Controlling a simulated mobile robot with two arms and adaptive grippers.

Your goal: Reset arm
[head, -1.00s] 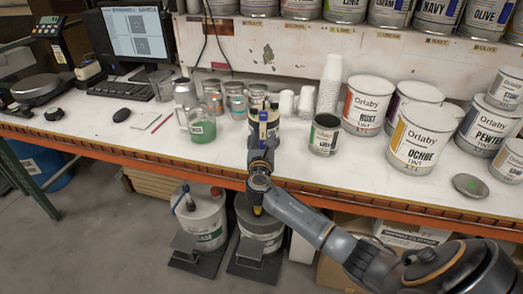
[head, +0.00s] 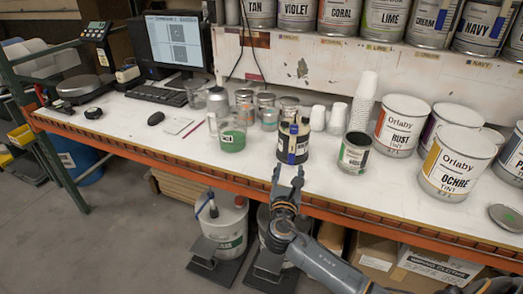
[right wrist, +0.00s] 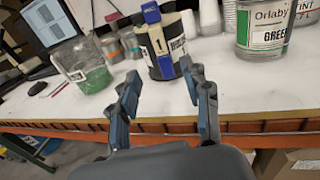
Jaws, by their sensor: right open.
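My right gripper (head: 289,180) is over the front edge of the bench, fingers pointing at a dark can (head: 293,143) with a blue strip and a white label. In the right wrist view the two fingers (right wrist: 160,95) are spread with nothing between them. The dark can (right wrist: 162,50) stands upright on the bench just beyond the fingertips, apart from them. My left gripper is not in view.
A green-filled beaker (head: 232,137) stands left of the dark can, and a green-labelled can (head: 354,153) stands to its right. Large tint cans, such as the Ochre one (head: 455,165), crowd the right. Lidded pails stand on the floor below.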

